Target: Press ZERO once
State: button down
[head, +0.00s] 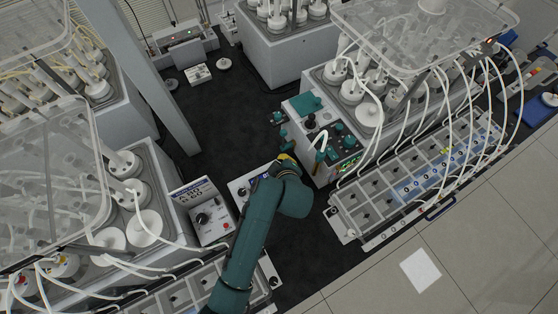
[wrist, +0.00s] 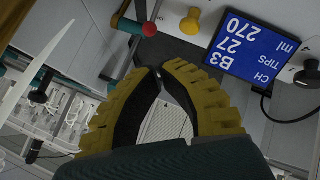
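No button that I can read as ZERO shows in either view. In the wrist view my gripper (wrist: 160,72) has its two ribbed yellow fingers drawn together, their tips meeting or nearly so, with nothing between them. In the head view my gripper (head: 287,160) is mostly hidden by my arm, beside a white panel (head: 240,188).
A control box (head: 211,217) with a labelled display and black knob stands left of my arm. Reactor units stand both sides; a tube rack (head: 345,215) lies right. Dark bench between is partly free.

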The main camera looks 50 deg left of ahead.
jog(key=shift+f+b, duration=0.35)
jog(key=shift+f, duration=0.6)
dwell(0.6)
jog(key=shift+f+b, duration=0.3)
jog(key=shift+f, duration=0.1)
jog(key=shift+f+b, duration=0.55)
jog(key=shift+f, duration=0.2)
dwell(0.5)
jog(key=shift+s+d+f+b, duration=0.1)
jog(key=shift+s+f+b, duration=0.1)
jog(key=shift+f, duration=0.2)
jog(key=shift+s+d+f+b, duration=0.1)
jog(key=shift+f+b, duration=0.05)
jog(key=shift+f, duration=0.25)
dwell(0.4)
jog(key=shift+r, duration=0.1)
jog(key=shift+w+r+p, duration=0.2)
jog(key=shift+r+p, duration=1)
jog(key=shift+r, duration=0.45)
